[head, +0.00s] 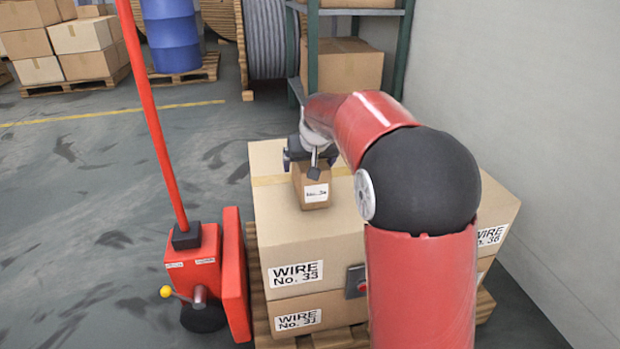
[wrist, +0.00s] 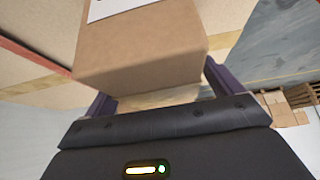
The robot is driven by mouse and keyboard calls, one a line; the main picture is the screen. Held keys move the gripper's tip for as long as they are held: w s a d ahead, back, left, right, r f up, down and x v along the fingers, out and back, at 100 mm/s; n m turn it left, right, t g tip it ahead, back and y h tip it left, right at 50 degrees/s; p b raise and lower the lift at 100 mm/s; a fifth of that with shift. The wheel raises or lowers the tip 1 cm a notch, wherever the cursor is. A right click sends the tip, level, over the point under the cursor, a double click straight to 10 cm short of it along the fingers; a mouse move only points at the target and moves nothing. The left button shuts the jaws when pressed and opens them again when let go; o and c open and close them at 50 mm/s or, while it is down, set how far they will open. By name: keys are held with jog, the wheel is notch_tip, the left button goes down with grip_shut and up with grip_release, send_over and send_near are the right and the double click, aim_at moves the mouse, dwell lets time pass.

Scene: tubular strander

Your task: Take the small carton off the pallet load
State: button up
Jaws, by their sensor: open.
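The small carton (head: 312,187) is a brown box with a white label, standing upright on top of the large cartons of the pallet load (head: 290,235). In the wrist view the small carton (wrist: 145,50) fills the upper middle, with part of its label at the top edge. My gripper (head: 312,158) is above the small carton in the head view. In the wrist view my gripper (wrist: 160,88) is open, with one dark finger on each side of the carton. Whether the fingers touch it I cannot tell. My arm hides part of the load's right side.
A red pallet truck (head: 205,260) with a tall handle stands left of the load. A grey wall (head: 530,110) is close on the right. A shelf with a carton (head: 345,68) stands behind.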

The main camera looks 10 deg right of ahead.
jog(key=shift+w+f, duration=0.1)
jog(key=shift+f, duration=0.05)
jog(key=shift+c, duration=0.2)
jog(key=c, duration=1.2)
jog(key=shift+c, duration=0.7)
